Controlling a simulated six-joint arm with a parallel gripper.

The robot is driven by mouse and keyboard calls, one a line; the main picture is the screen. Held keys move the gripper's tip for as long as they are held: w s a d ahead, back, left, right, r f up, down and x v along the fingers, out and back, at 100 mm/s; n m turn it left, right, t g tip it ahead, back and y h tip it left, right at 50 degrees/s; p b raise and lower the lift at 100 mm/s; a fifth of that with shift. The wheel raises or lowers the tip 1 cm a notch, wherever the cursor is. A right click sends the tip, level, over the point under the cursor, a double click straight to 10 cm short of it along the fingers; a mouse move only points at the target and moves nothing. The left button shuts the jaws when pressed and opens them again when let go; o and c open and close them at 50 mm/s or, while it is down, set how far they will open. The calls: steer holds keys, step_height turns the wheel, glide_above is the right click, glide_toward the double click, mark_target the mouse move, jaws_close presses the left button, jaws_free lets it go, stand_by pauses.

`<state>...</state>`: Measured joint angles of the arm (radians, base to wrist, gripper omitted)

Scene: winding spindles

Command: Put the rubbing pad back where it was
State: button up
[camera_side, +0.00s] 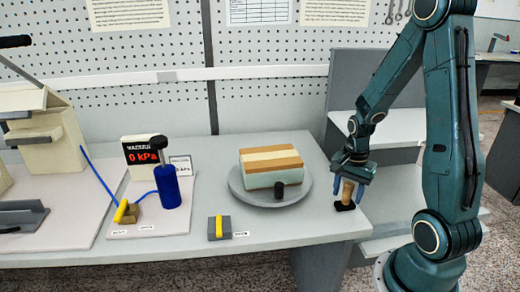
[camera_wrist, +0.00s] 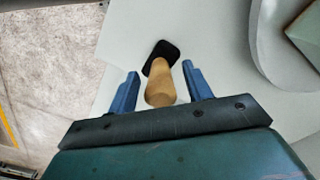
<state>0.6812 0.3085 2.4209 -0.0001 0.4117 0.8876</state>
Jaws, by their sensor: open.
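The rubbing pad, with a tan wooden handle (camera_side: 347,190) and a black base (camera_side: 344,206), stands on the table near its right edge. In the wrist view the handle (camera_wrist: 160,88) lies between the two blue fingers, with the black base (camera_wrist: 161,52) beyond it. My gripper (camera_side: 349,192) is open and pointed down over the pad, one finger on each side of the handle. The wrist view also shows my gripper (camera_wrist: 160,70), with gaps between fingers and handle. Any marked place for the pad is not visible.
A grey block with a yellow stripe (camera_side: 219,228), a blue pump (camera_side: 174,187) and a vacuum display (camera_side: 140,153) stand farther left.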

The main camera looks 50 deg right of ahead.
steer(key=shift+r, duration=5.95)
steer(key=s+a+r+n+t, duration=0.2)
steer(key=a+r+n, duration=0.3)
steer(key=a+n, duration=0.4)
steer(key=s+a+r+n+t, duration=0.2)
steer(key=a+r+n, duration=0.3)
steer(key=a+n, duration=0.4)
steer(key=shift+s+a+t, duration=0.15)
steer(key=shift+s+t, duration=0.25)
steer(key=shift+t, duration=0.4)
